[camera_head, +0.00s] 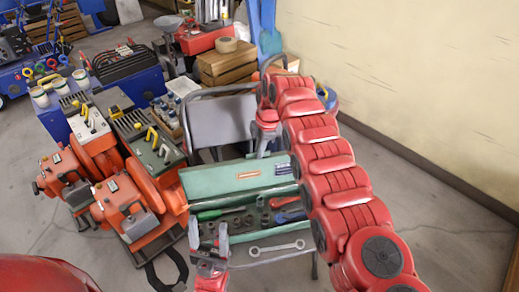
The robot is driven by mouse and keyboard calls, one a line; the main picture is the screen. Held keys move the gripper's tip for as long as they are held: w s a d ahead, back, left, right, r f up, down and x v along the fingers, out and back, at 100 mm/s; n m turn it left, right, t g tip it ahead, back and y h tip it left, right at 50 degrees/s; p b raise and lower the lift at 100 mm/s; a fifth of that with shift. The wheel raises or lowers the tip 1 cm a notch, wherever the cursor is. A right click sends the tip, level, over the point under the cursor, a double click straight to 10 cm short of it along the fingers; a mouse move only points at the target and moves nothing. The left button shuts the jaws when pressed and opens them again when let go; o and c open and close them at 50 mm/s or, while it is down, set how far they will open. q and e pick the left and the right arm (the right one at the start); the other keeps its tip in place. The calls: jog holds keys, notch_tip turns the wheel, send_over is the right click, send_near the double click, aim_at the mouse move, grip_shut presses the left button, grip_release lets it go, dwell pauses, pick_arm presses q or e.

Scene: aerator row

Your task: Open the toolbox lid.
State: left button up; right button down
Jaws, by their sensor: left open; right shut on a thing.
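The green toolbox (243,202) sits in the middle of the camera_head view. Its lid (222,181) is raised at the back, and tools show inside. My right arm reaches over from the right, and my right gripper (265,148) points down at the lid's upper edge. It is shut on the lid; its fingertips are small and partly hidden. My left gripper (209,236) is open and empty at the front left of the toolbox, fingers pointing up. My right arm hides the toolbox's right end.
A wrench (277,249) lies in front of the toolbox. A grey chair back (222,122) stands behind it. Orange machines (128,207) crowd the left side. Wooden boxes (226,65) stand at the back. Floor to the right is clear up to the wall.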

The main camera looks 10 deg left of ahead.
jog(key=c, duration=1)
grip_release()
jog(key=shift+o, duration=0.2)
jog(key=s+d+r+p, duration=0.1)
jog(key=d+r+p, duration=0.1)
jog(key=r, duration=1.5)
jog(key=shift+d, duration=0.5)
jog(key=shift+s, duration=0.1)
